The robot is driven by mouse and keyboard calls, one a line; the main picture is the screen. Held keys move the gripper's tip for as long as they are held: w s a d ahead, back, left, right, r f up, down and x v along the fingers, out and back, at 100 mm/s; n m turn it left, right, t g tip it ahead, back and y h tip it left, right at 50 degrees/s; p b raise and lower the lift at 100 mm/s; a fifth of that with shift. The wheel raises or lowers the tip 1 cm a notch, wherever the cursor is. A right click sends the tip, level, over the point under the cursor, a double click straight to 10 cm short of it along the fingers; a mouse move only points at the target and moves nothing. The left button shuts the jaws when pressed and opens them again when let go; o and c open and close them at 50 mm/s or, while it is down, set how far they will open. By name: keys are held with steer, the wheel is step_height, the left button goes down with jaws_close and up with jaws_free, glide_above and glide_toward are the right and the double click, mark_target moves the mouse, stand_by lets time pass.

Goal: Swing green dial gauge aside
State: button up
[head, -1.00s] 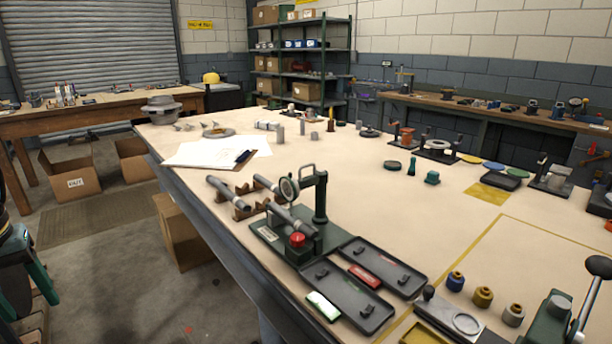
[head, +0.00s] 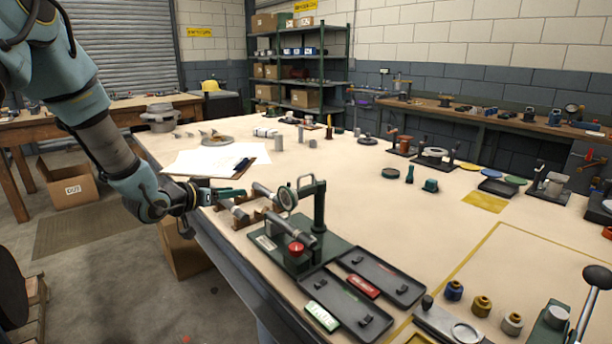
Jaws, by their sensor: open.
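The dial gauge (head: 286,198), a round pale face with a dark green rim, sits on a green stand with an upright post (head: 319,208) and a top handle. It faces left, above a grey cylindrical shaft lying in the fixture. The fixture's green base (head: 333,257) has a red knob (head: 296,248). My gripper (head: 243,194) is open, left of the gauge and apart from it, over the table's left edge area. It overlaps the leftmost grey shaft (head: 240,213) in the picture; I cannot tell whether they touch.
Grey shafts rest on brown cradles (head: 240,222) between my gripper and the fixture. Two dark trays (head: 345,308) with red and green labels lie in front right. A clipboard with papers (head: 215,163) lies behind.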

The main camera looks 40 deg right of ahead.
mark_target(306, 176)
steer(key=s+d+r+m+g+h, duration=0.25)
steer(key=s+d+g+h, duration=0.2)
steer(key=s+d, duration=0.35)
steer(key=shift+m+g, duration=0.25)
steer(key=d+p, duration=0.1)
steer(key=d, duration=0.2)
steer(key=d+p, duration=0.1)
steer(key=d, duration=0.3)
steer(key=d+p, duration=0.2)
steer(key=d, duration=0.1)
steer(key=shift+s+d+f, duration=0.3)
steer(key=shift+s, duration=0.1)
jaws_close()
